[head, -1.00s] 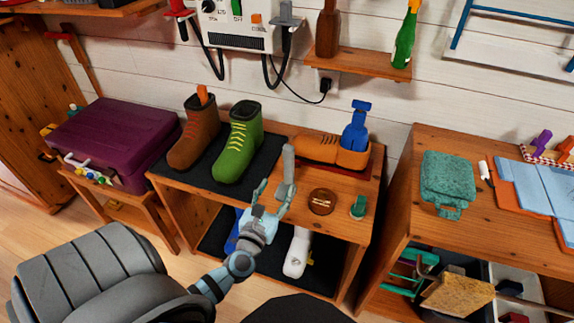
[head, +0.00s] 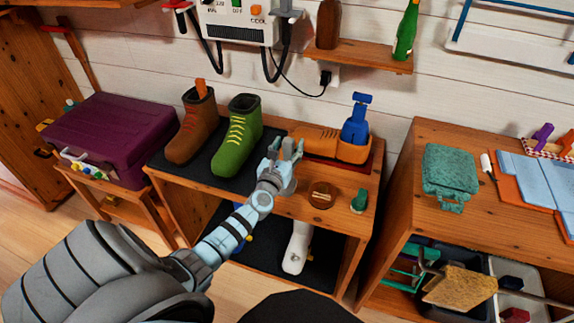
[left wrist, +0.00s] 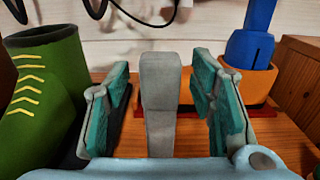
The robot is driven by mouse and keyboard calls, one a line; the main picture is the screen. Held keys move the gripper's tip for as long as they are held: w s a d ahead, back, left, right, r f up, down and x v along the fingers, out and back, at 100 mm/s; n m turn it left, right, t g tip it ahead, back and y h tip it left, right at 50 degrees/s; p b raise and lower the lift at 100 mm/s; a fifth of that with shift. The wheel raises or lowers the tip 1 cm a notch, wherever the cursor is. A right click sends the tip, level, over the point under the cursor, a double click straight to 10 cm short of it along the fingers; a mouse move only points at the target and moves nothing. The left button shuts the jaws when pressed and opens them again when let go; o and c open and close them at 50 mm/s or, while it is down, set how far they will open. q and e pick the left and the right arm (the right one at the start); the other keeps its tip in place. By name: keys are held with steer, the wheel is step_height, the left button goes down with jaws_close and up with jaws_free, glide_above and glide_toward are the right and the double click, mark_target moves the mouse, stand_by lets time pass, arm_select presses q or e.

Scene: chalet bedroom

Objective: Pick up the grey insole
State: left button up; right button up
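The grey insole (left wrist: 160,105) stands upright on the wooden bench top (head: 332,212), between my left gripper's fingers in the left wrist view. A gap shows on each side of it, so neither finger appears to touch it. My left gripper (head: 287,150) is open around the insole and hides most of it in the head view. Its green-padded fingers also show in the left wrist view (left wrist: 162,105). My right gripper is not in view.
A green boot (head: 238,137) and a brown boot (head: 192,130) stand left of the gripper on a dark mat. A round brown tin (head: 321,195) and a small green item (head: 359,201) lie to the right.

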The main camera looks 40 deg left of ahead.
arm_select(q)
jaws_close()
